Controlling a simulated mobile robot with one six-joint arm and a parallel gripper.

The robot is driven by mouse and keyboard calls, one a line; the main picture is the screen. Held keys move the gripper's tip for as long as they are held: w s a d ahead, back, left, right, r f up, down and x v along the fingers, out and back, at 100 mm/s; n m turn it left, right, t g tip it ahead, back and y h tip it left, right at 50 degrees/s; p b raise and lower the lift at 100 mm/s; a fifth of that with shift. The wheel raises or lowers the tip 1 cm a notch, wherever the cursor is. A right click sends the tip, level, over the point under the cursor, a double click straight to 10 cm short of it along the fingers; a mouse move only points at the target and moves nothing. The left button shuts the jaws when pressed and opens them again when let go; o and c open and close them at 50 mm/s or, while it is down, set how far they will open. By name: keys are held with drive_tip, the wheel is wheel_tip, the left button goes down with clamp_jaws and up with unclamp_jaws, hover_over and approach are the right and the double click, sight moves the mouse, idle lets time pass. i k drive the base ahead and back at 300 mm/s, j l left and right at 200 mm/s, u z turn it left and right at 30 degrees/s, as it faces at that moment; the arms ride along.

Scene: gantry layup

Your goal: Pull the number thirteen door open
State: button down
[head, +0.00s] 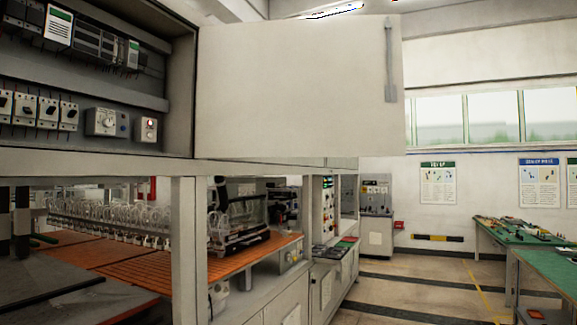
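A plain light-grey cabinet door (290,90) stands swung open in the upper middle of the head view. A slim vertical grey handle (390,65) is near its right edge. I see no number on the door, so I cannot tell whether it is number thirteen. To its left, the open cabinet (181,95) shows breakers, a control box and a small unit with a red button inside. My gripper is not in view.
Below is a bench with an orange slatted surface (130,275), a row of clear parts and a dark machine (238,215). A grey post (187,250) stands in front. Green-topped tables (550,265) are at right. Open floor (420,290) lies between.

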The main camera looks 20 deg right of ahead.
sight(314, 87)
drive_tip(key=i+l+u, duration=0.1)
drive_tip(key=u, duration=0.35)
drive_tip(key=l+u, duration=0.55)
drive_tip(key=u, duration=0.3)
drive_tip(key=l+u, duration=0.25)
drive_tip(key=u, duration=0.2)
drive_tip(key=l+u, duration=0.25)
drive_tip(key=u, duration=0.2)
drive_tip(key=k+l+u, duration=0.1)
drive_tip(key=u, duration=0.3)
drive_tip(key=k+l+u, duration=0.1)
drive_tip(key=l+u, duration=0.15)
drive_tip(key=u, duration=0.2)
drive_tip(key=k+l+u, duration=0.55)
drive_tip(key=k, duration=0.3)
drive_tip(key=k+l+u, duration=0.3)
drive_tip(key=k, duration=0.2)
drive_tip(key=k+l+u, duration=0.15)
drive_tip(key=k+u, duration=0.15)
drive_tip(key=k, duration=0.15)
